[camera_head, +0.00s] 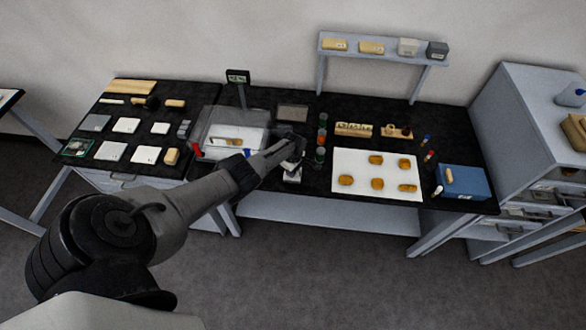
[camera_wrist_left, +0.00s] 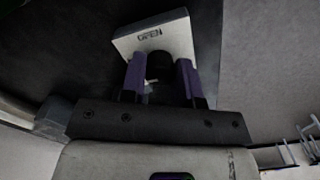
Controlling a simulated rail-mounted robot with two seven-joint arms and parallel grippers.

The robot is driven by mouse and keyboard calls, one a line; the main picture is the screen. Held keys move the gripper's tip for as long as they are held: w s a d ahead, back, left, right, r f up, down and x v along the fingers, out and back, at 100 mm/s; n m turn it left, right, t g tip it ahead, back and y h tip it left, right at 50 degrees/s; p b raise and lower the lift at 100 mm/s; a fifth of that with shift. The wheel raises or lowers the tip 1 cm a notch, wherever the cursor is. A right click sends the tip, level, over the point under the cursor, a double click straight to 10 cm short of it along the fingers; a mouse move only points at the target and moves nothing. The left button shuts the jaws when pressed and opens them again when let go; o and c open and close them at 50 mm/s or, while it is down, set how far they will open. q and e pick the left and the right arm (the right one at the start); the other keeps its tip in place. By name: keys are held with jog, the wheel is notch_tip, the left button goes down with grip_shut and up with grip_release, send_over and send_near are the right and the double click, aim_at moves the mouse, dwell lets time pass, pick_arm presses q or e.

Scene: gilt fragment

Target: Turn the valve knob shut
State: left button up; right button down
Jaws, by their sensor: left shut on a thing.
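The valve is a pale block in the left wrist view (camera_wrist_left: 186,36), with dark lettering that seems to read OPEN. It also shows in the head view (camera_head: 291,179), at the front edge of the bench and partly under my gripper. A dark knob (camera_wrist_left: 160,64) stands out from the block. My left gripper (camera_wrist_left: 161,80) has its two purple fingers shut on the knob, one on each side. In the head view my left gripper (camera_head: 293,152) hides the knob. The knob's exact turn angle cannot be told. My right gripper is in neither view.
A clear-walled enclosure (camera_head: 222,118) stands just left of the valve. Coloured-top bottles (camera_head: 322,138) stand close on its right. Farther right are a white sheet (camera_head: 394,168) with several brown pieces and a blue box (camera_head: 468,184). A raised shelf (camera_head: 373,57) stands behind.

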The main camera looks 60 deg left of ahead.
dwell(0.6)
pick_arm(q)
jog(key=o, duration=0.9)
jog(key=shift+r, duration=0.1)
jog(key=shift+r+p, duration=0.35)
jog(key=shift+p, duration=0.05)
notch_tip(320, 180, up, 6)
jog(key=p, duration=0.4)
jog(key=shift+a, duration=0.1)
jog(key=shift+r+p, duration=0.75)
jog(key=shift+r, duration=2.75)
